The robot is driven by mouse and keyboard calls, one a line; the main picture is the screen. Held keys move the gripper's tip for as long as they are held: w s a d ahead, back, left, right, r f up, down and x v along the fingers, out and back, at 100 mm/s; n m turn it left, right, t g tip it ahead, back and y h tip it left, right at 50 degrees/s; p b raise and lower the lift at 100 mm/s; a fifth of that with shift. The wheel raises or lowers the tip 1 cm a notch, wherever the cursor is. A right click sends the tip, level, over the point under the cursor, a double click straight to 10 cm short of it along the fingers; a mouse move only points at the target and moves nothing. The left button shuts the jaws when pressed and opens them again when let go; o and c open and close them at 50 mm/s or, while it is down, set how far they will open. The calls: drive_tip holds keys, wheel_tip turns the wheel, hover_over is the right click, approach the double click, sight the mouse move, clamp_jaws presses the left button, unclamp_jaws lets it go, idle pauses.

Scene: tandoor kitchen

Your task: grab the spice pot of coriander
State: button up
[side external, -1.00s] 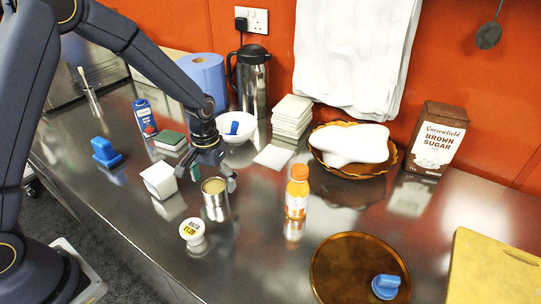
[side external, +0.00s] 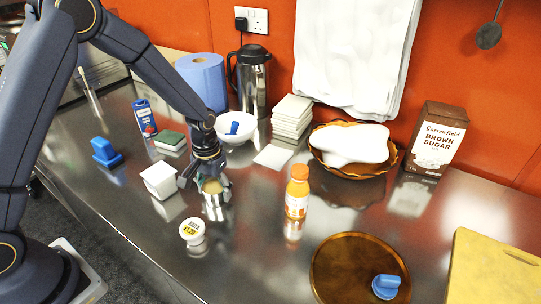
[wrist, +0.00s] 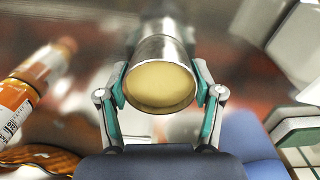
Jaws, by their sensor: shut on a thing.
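The spice pot (side external: 215,208) is a small steel cylinder filled with tan-yellow powder; no label shows on it. It stands upright at the middle front of the steel counter in the side view. My gripper (side external: 207,187) is over it from above, with a finger on each side of its upper part. In the wrist view the pot (wrist: 160,86) sits between the two green-padded fingers, which press against its rim. My gripper hides part of the pot's top in the side view.
A white square container (side external: 160,180) is close on the left. An orange bottle (side external: 297,192) stands to the right. Behind are a white bowl (side external: 240,133) and stacked white tiles (side external: 291,115).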

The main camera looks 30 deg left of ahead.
drive_tip(key=shift+c, duration=1)
drive_tip(key=shift+r, duration=0.15)
